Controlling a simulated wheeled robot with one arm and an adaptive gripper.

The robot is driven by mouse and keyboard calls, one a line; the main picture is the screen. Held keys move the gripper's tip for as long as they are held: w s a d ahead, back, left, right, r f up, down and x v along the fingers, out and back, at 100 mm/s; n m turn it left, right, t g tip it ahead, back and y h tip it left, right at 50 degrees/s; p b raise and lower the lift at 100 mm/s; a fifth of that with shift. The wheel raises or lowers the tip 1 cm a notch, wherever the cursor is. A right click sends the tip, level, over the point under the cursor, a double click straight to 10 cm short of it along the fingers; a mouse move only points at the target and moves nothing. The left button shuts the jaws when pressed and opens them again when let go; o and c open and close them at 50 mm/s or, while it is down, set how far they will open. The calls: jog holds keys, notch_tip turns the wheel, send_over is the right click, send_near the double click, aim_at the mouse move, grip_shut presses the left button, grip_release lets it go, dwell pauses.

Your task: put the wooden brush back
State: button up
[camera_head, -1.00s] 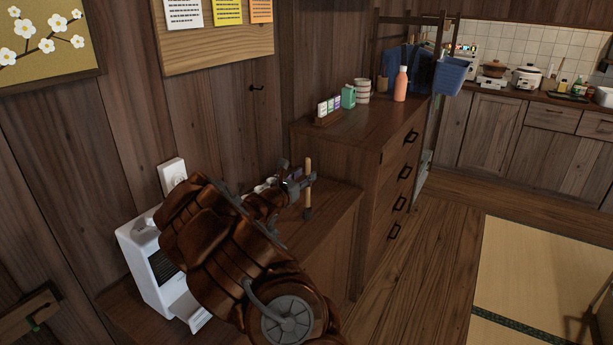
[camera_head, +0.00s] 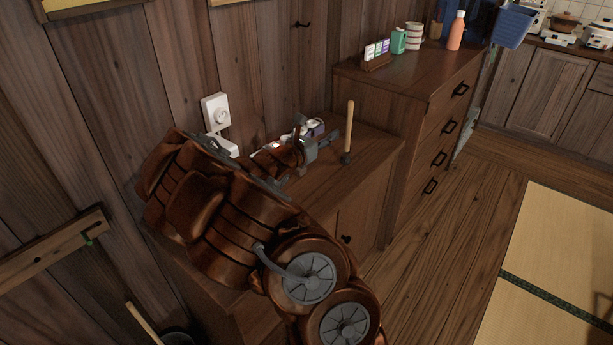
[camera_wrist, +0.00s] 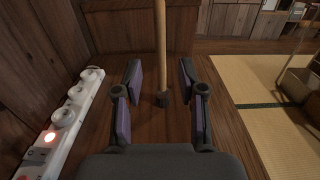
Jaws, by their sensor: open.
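The wooden brush (camera_head: 349,128) stands upright on the low cabinet top, its pale handle up and its dark head down. It also shows in the wrist view (camera_wrist: 161,50), with the dark head on the wood. My gripper (camera_head: 328,140) is open and empty, just left of the brush with a small gap in the head view. In the wrist view the brush stands straight ahead, in line with the space between my open fingers (camera_wrist: 161,72).
A white power strip (camera_wrist: 62,125) with a red light lies along the wall. A taller drawer chest (camera_head: 405,85) stands beyond the low cabinet (camera_head: 365,150). Another pale stick (camera_head: 144,322) shows at lower left, by a dark round container. Open floor lies to the right.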

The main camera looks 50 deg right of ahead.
jog(key=s+a+r+m+g+y, duration=0.25)
jog(key=s+a+m, duration=0.25)
jog(key=s+m, duration=0.25)
jog(key=s+a+r+m+g+y, duration=0.1)
jog(key=s+a+m+g+y, duration=0.25)
jog(key=s+a+m, duration=0.35)
jog(key=s+a+f+m+y, duration=0.1)
jog(key=s+a+y, duration=0.3)
jog(key=a, duration=0.7)
jog(key=s+a+f+m+t+y, duration=0.1)
jog(key=s+a+f+y, duration=0.3)
jog(key=a, duration=0.6)
jog(key=s+a+f+m+t+y, duration=0.1)
jog(key=s+a+f+m+y, duration=0.1)
jog(key=a, duration=0.9)
jog(key=shift+s+a+f+y, duration=0.35)
jog(key=shift+s+f+y, duration=0.25)
jog(key=shift+s+y, duration=0.45)
